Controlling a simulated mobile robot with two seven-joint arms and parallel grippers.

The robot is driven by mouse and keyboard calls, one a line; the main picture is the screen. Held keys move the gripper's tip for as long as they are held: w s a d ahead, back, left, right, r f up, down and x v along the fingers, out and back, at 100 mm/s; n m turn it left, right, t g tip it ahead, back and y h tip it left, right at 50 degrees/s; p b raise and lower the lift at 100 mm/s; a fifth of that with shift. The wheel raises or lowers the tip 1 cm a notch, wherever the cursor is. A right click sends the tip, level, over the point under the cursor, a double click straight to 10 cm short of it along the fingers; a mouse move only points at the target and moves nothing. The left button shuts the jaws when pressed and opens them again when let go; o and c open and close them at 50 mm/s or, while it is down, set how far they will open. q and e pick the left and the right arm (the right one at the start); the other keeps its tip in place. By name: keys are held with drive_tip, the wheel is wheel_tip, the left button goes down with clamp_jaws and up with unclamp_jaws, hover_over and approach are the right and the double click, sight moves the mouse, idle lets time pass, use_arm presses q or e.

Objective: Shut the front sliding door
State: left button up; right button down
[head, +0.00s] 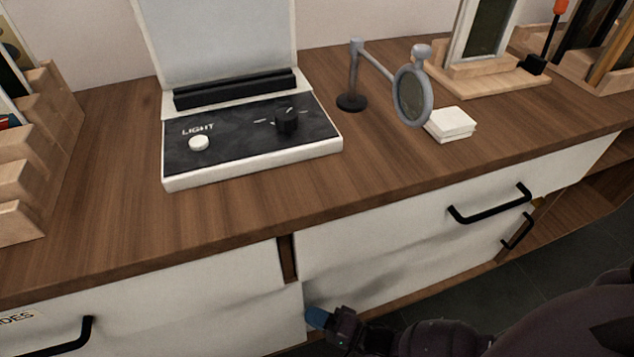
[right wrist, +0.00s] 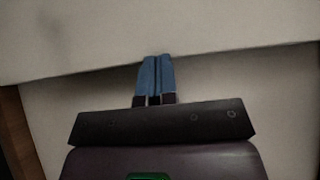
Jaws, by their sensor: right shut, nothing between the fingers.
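The cabinet front has white panels below a brown wooden top. The lower right panel (head: 375,287), which looks like the sliding door, has a black upright-slanted handle (head: 517,231) near its right end. Right of it the cabinet stands open. My right gripper (head: 317,318) is shut and empty, with blue fingertips near this panel's left end. In the right wrist view the fingertips (right wrist: 155,75) are in front of a white panel (right wrist: 235,85), below an overhanging white front; contact cannot be told. My left gripper is not in view.
An upper white drawer front (head: 390,220) has a black handle (head: 490,205). A left front (head: 170,300) has another handle (head: 70,337). A light box (head: 250,140), a magnifier (head: 412,92) and wooden racks stand on the top. An open shelf (head: 575,200) shows at right.

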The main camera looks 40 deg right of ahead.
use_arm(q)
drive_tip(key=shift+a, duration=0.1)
use_arm(e)
drive_tip(key=shift+w+a, duration=0.1)
drive_tip(key=shift+a, duration=0.1)
use_arm(q)
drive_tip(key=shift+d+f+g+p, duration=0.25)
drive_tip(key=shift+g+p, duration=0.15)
drive_tip(key=shift+p, duration=0.45)
use_arm(e)
drive_tip(key=v, duration=1.1)
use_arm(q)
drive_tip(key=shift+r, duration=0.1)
use_arm(e)
drive_tip(key=shift+d, duration=0.1)
